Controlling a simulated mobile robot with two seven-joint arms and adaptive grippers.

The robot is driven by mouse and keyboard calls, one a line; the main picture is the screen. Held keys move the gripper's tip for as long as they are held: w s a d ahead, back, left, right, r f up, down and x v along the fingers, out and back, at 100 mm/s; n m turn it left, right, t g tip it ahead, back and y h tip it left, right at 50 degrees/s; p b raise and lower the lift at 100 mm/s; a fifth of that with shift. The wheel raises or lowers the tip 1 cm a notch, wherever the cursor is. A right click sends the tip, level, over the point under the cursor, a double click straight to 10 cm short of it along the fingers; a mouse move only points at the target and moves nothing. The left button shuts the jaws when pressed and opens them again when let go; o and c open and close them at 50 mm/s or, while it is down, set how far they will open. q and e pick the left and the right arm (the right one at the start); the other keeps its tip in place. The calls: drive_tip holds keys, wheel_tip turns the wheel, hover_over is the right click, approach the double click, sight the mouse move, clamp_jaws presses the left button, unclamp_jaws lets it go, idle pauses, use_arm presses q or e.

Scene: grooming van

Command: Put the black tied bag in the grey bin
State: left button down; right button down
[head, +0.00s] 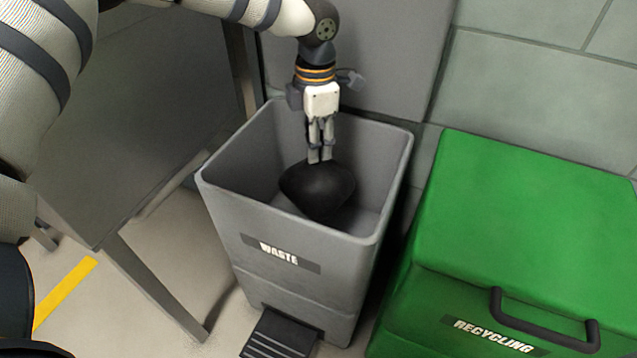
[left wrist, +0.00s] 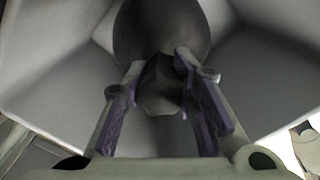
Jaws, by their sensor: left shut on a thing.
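The black tied bag (head: 318,190) hangs inside the open top of the grey bin (head: 222,193), which is labelled WASTE. My left gripper (head: 320,158) points down into the bin and is shut on the top of the bag. In the left wrist view the bag (left wrist: 160,30) shows beyond the two fingers (left wrist: 160,88), with the bin's pale inner walls (left wrist: 255,80) around it. I cannot tell whether the bag touches the bin floor. My right gripper is not in view.
A green bin (head: 530,210) labelled RECYCLING, with a closed lid and black handle, stands to the right. A black pedal (head: 280,335) sits at the grey bin's front. A grey table (head: 130,130) stands to the left. Yellow tape (head: 65,292) marks the floor.

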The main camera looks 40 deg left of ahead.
sight(316, 182)
use_arm(q)
wheel_tip(316, 182, down, 10)
drive_tip(key=shift+b, duration=1.2)
drive_tip(key=shift+f, duration=0.1)
drive_tip(key=shift+f, duration=0.5)
drive_tip(key=c, duration=1.2)
unclamp_jaws()
drive_tip(key=shift+c, duration=0.2)
wheel_tip(316, 182, up, 13)
drive_tip(key=p, duration=0.2)
drive_tip(key=shift+r+p, duration=0.1)
drive_tip(key=shift+p, duration=0.3)
